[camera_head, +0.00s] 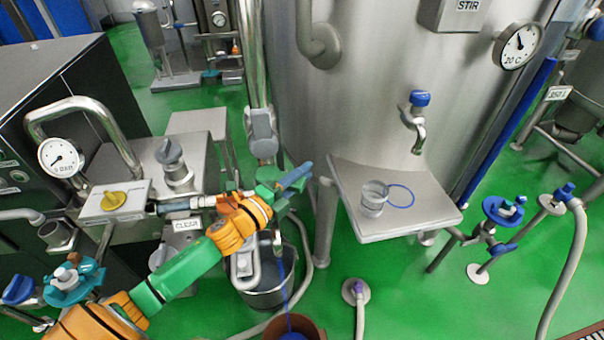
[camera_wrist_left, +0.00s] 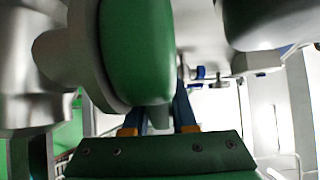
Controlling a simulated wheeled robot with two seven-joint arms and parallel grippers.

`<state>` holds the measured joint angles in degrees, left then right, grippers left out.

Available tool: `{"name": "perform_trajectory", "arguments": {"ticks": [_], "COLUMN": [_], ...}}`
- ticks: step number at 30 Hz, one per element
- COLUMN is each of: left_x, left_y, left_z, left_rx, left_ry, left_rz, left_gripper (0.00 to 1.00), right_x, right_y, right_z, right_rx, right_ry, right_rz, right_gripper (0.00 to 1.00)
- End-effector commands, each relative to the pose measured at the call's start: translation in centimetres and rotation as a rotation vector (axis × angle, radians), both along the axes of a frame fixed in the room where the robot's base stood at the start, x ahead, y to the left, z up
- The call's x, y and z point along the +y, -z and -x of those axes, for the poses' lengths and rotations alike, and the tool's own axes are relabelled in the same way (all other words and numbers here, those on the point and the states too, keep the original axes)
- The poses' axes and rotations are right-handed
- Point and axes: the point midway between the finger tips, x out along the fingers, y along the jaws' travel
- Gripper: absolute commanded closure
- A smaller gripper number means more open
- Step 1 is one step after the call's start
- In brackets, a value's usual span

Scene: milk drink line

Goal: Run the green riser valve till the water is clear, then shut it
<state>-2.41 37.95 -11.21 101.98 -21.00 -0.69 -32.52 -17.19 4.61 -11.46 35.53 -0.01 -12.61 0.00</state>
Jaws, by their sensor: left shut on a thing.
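The green riser valve (camera_head: 270,176) is on the vertical steel pipe left of the big tank. In the left wrist view its green handle (camera_wrist_left: 138,50) fills the upper middle. My left gripper (camera_head: 292,181) has its blue fingers at this valve and is shut on the green handle; the fingers (camera_wrist_left: 160,112) show below the handle in the wrist view. The grip itself is partly hidden. A steel bucket (camera_head: 268,298) stands on the floor under the valve. A thin blue line hangs below the valve; I cannot tell if it is water. My right gripper is not in view.
A clear cup (camera_head: 373,200) and a blue ring (camera_head: 400,196) are on the steel shelf (camera_head: 432,212) under the blue-topped tap (camera_head: 418,112). A brown container (camera_head: 308,328) is at the bottom edge. Steel pipes and a pressure gauge (camera_head: 60,157) crowd the left.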

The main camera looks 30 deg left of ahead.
Motion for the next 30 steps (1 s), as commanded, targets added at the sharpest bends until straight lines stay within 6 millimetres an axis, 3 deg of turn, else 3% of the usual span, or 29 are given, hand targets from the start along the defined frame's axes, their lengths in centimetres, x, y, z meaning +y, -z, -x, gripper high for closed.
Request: {"name": "perform_trajectory", "arguments": {"ticks": [1, 2, 4, 5, 15, 24, 30], "left_x": [0.0, 0.0, 0.0, 0.0, 0.1, 1.3, 1.9], "left_y": [-0.1, -0.1, -0.1, -0.1, 0.1, 0.3, 0.1], "left_z": [0.0, 0.0, 0.0, 0.0, 0.4, 4.9, 6.6], "left_rx": [-0.001, -0.001, -0.001, -0.001, 0.001, 0.003, 0.001], "left_ry": [-0.001, -0.001, -0.001, -0.001, -0.001, -0.001, -0.001], "left_rz": [-0.001, -0.001, -0.001, -0.001, 0.001, -0.001, 0.0], "left_gripper": [1.0, 0.67, 0.48, 0.45, 0.45, 0.45, 0.45], "right_x": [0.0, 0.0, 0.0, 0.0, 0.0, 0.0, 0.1], "right_y": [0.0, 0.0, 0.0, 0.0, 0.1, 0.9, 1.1], "right_z": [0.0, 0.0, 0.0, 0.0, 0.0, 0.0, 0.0], "right_rx": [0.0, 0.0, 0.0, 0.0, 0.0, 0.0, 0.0], "right_ry": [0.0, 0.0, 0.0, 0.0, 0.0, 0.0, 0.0], "right_rz": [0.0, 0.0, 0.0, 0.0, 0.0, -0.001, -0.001], "right_gripper": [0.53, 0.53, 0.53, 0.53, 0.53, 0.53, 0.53]}}
